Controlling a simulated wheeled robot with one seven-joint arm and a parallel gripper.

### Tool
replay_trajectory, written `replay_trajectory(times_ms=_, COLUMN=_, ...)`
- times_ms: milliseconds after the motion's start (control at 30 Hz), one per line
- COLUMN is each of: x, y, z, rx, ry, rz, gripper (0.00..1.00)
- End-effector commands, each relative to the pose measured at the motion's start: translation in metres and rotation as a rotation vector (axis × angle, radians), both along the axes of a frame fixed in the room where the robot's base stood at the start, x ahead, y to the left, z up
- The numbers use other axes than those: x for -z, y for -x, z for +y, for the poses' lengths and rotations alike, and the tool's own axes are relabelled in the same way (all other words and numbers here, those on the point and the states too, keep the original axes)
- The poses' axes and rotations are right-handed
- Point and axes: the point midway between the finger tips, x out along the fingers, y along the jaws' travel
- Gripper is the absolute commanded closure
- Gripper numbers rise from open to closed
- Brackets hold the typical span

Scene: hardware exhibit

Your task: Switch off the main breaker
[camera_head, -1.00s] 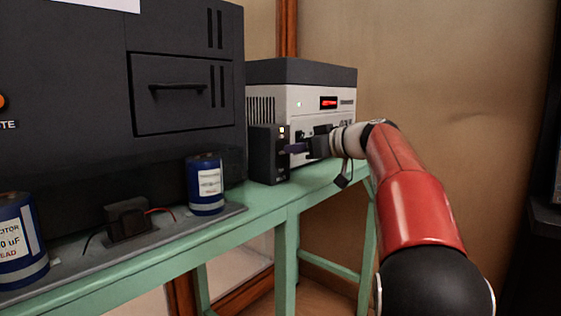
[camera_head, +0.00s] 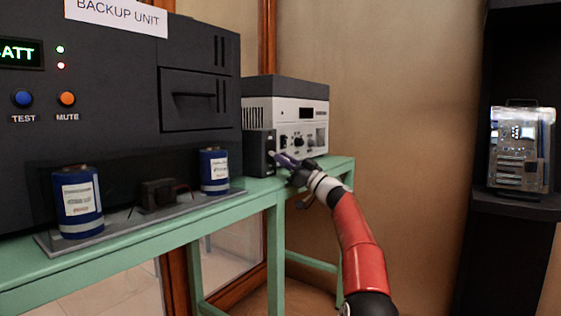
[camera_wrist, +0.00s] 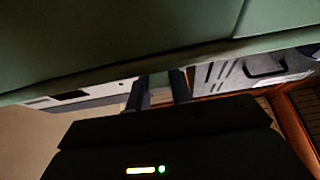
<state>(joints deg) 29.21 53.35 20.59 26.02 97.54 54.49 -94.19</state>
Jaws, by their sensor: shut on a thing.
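The breaker is a small dark box (camera_head: 257,153) on the green bench, in front of the light grey unit in the head view. A small pale lever (camera_head: 272,154) shows on its right-hand face. My gripper (camera_head: 281,158) reaches in from the right with its fingertips at that lever. It is shut on the lever, though the contact is small and partly hidden. In the wrist view my two fingers (camera_wrist: 160,91) stand a little apart in a dark, upside-down picture, and the lever cannot be made out.
The light grey unit (camera_head: 307,128) behind the breaker has a dark display. A large black backup unit (camera_head: 120,110) stands left, with its BATT display lit. Two blue capacitors (camera_head: 78,203) (camera_head: 214,171) stand on the green bench (camera_head: 110,250). Dark shelving (camera_head: 520,206) is at right.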

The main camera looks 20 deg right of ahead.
Motion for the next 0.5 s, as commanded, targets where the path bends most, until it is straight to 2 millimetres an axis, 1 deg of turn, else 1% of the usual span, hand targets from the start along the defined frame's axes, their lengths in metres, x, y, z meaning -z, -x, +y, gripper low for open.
replay_trajectory(times_ms=33, x=0.0037, y=-0.0009, z=-0.0034, rx=0.002, ry=-0.009, rz=-0.012, gripper=1.00)
replay_trajectory(times_ms=167, x=0.0051, y=-0.0019, z=-0.0069, rx=0.002, ry=-0.026, rz=-0.036, gripper=1.00)
replay_trajectory(times_ms=500, x=0.0047, y=-0.0027, z=-0.0093, rx=0.001, ry=-0.042, rz=-0.059, gripper=1.00)
